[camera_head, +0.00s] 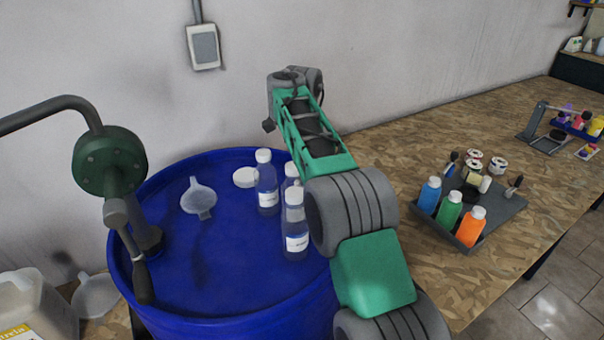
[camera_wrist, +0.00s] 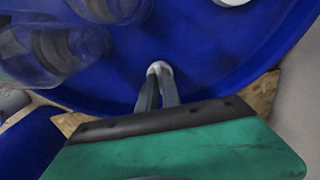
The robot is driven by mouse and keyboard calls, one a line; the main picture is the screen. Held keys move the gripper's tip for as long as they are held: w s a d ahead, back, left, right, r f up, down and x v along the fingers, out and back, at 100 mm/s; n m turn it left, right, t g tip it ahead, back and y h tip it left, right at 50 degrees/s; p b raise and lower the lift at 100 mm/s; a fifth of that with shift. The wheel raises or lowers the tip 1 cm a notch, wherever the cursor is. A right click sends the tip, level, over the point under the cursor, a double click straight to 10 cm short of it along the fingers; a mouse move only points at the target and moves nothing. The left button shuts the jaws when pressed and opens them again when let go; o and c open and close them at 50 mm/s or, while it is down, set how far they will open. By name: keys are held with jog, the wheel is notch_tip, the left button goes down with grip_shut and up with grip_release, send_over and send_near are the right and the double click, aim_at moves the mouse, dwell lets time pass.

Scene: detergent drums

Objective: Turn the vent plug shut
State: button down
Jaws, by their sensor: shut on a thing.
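The blue drum (camera_head: 215,285) stands upright, and its lid also shows in the wrist view (camera_wrist: 205,50). In the wrist view my gripper (camera_wrist: 158,72) is shut, its two dark fingers close together on a small pale grey piece, which looks like the vent plug (camera_wrist: 159,66). The plug sits at the lid, near the rim. The fingers partly hide it, so I cannot tell how far it is turned. In the head view my arm hides the gripper and the plug.
Several clear bottles (camera_head: 295,222) with white caps stand on the lid beside my arm. A white disc (camera_head: 245,177), a funnel (camera_head: 199,197) and a green pump (camera_head: 110,160) are farther left. A tray of coloured bottles (camera_head: 480,205) sits on the bench at right.

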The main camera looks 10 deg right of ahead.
jog(key=c, duration=1.5)
grip_release()
jog(key=shift+c, duration=0.2)
jog(key=shift+r, duration=0.1)
notch_tip(320, 180, up, 8)
jog(key=p, duration=0.6)
jog(key=shift+f+p, duration=0.2)
jog(key=shift+p, duration=0.15)
